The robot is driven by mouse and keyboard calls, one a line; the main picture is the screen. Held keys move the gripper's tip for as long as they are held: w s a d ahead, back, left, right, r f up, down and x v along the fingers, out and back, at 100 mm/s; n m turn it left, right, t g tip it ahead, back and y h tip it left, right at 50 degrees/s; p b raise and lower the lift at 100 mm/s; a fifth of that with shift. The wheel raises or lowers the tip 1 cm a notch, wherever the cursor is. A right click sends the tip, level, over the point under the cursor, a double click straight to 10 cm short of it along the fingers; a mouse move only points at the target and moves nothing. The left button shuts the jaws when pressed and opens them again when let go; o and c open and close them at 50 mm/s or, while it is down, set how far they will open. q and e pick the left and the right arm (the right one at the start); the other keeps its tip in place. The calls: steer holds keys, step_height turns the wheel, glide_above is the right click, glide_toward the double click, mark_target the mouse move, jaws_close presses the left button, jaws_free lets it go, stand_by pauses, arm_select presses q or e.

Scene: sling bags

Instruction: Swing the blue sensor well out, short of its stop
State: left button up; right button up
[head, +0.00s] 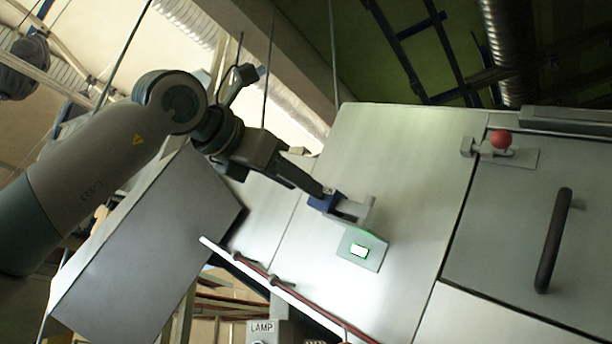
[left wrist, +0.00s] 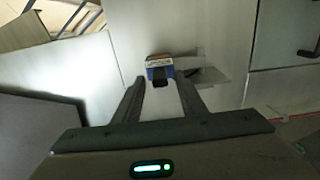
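The blue sensor (head: 325,203) sits on a small grey bracket (head: 354,211) that stands out from the pale cabinet panel. A plate with a green-lit window (head: 359,250) is just below it. In the left wrist view the blue sensor (left wrist: 160,63) shows a pale, brownish top edge and a dark part below. My left gripper (head: 322,191) reaches it from the upper left. In the left wrist view my left gripper (left wrist: 160,80) is open, its fingertips at either side of the sensor with a gap visible on both sides. My right gripper is not in view.
A red knob (head: 501,139) on a latch and a dark bar handle (head: 553,240) are on the cabinet door at right. A thin red and black rod (head: 300,294) runs below the panel. A grey hood (head: 150,240) is at left.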

mark_target(330, 197)
arm_select(q)
steer(key=shift+p+x, duration=0.5)
steer(key=shift+x, duration=1.05)
steer(key=shift+c, duration=0.5)
jaws_close()
